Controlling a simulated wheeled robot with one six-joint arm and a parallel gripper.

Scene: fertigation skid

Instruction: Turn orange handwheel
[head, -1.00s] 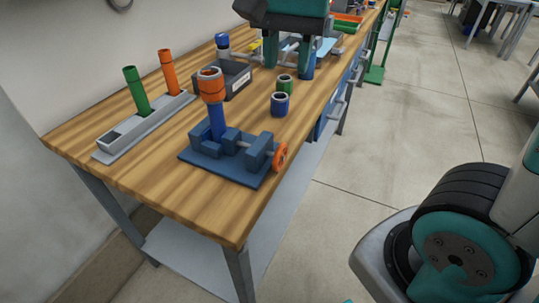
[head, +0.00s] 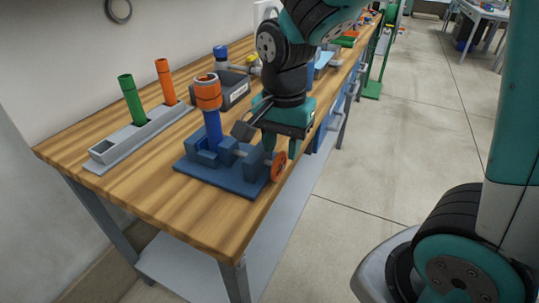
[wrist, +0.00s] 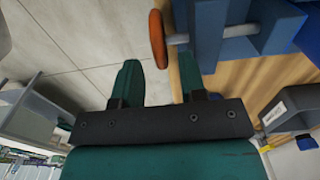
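The orange handwheel (head: 279,167) is on the end of a shaft at the right side of the blue vise (head: 236,178). A blue tube with an orange collar (head: 208,95) stands upright in the vise. My gripper (head: 281,150) is open, pointing down just above the handwheel. In the wrist view, the handwheel (wrist: 157,38) shows edge-on just ahead of my gripper's fingertips (wrist: 160,62), in line with the gap between them. Nothing is held in the fingers. Whether a finger touches the wheel cannot be told.
A grey rack (head: 140,138) with a green tube (head: 130,98) and an orange tube (head: 165,80) is at the left. A dark bin (head: 234,92) stands behind the vise. The wooden bench (head: 190,222) is bare in front; open floor (head: 400,140) lies to the right.

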